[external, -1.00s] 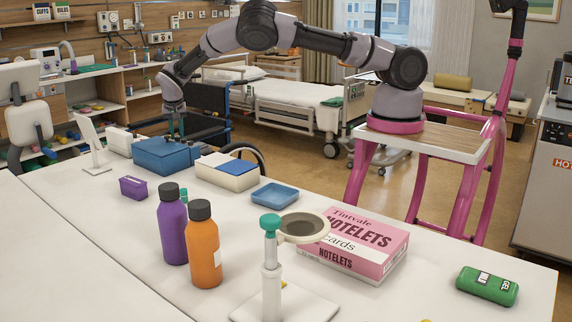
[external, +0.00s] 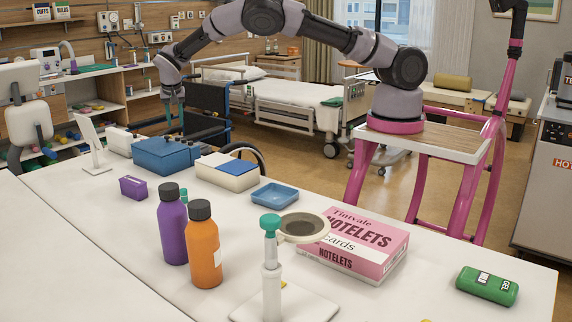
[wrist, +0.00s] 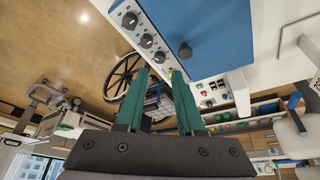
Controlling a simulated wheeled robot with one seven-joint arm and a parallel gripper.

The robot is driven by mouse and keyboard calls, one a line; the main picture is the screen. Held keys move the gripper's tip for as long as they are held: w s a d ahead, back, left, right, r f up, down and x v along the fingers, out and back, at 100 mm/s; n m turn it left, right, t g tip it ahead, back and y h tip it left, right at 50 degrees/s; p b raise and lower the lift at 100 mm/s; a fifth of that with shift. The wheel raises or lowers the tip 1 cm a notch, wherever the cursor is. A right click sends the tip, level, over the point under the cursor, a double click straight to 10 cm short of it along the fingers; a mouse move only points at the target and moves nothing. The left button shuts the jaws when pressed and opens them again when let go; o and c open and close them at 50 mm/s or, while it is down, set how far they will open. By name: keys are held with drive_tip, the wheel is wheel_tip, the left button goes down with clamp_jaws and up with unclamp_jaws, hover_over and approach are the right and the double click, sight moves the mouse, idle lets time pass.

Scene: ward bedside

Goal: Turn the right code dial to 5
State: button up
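The blue box (external: 160,155) stands on the white table below my gripper. In the wrist view its blue top (wrist: 205,30) carries a dark knob, and a white strip beside it bears three black dials: one at the upper left (wrist: 130,20), a middle one (wrist: 146,41) and one lowest in the picture (wrist: 159,57). Their settings are too small to read. My gripper (external: 172,108) is above and behind the box. Its teal fingers (wrist: 161,76) are apart with nothing between them. The fingertips appear just below the lowest dial in the wrist view; contact is not visible.
A cream box with a blue panel (external: 227,172) stands right of the blue box. A white tablet stand (external: 93,145) is at the left, and a purple box (external: 133,188) is in front. A wheelchair (external: 207,112) stands behind the table.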

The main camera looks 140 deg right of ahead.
drive_tip(key=v, duration=0.4)
drive_tip(key=shift+r, duration=0.1)
idle(0.4)
